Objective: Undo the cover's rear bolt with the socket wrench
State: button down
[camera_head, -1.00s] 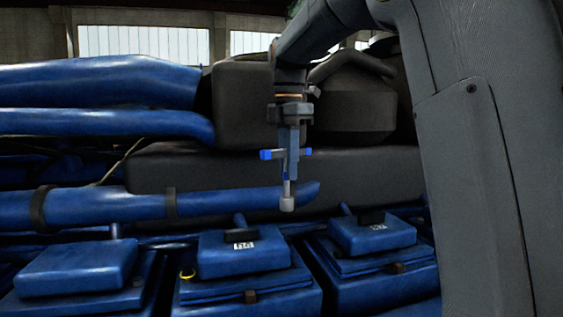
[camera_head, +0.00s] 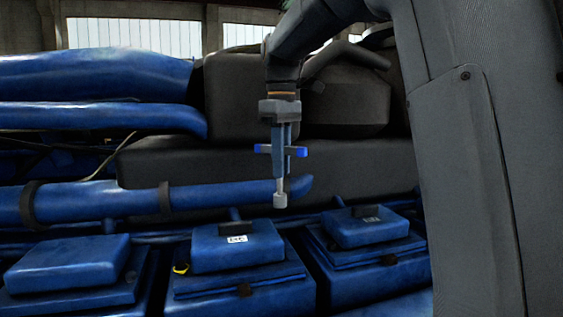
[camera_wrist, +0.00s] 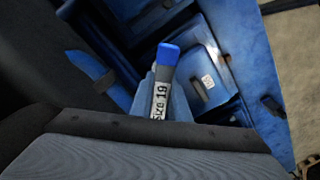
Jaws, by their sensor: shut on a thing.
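My gripper (camera_head: 281,138) points down and is shut on the socket wrench, which hangs upright with a grey socket (camera_head: 280,200) at its lower end. The wrench's blue-ended crossbar (camera_head: 299,151) also shows in the wrist view, as a handle marked "Size 19" (camera_wrist: 160,95). A blue cover (camera_head: 215,255) with a white label and a dark raised piece on top is below and to the left of the socket. The socket is in the air, apart from the cover. A brown bolt (camera_head: 245,290) sits at that cover's front. Its rear bolt cannot be made out clearly.
Similar blue covers stand on the left (camera_head: 65,265) and right (camera_head: 365,232). A thick blue pipe (camera_head: 110,203) runs behind them, close to the socket. Dark engine housings (camera_head: 350,165) rise behind. A yellow ring (camera_head: 181,269) is at the middle cover's left side.

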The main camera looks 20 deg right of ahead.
aim_at(279, 194)
jog(key=m, duration=0.6)
jog(key=shift+a+f, duration=0.1)
jog(key=shift+f, duration=0.3)
jog(key=m, duration=0.4)
jog(key=shift+f+m, duration=0.3)
jog(key=shift+m, duration=0.1)
jog(key=m, duration=0.4)
jog(key=shift+f+m, duration=0.35)
jog(key=shift+m, duration=0.05)
jog(key=m, duration=0.5)
jog(key=shift+a+f+m, duration=0.1)
jog(key=shift+f+m, duration=0.2)
jog(key=shift+f, duration=0.05)
jog(key=shift+f+b, duration=0.5)
jog(key=shift+f, duration=1.1)
jog(key=shift+a+f, duration=0.1)
jog(key=shift+f, duration=0.1)
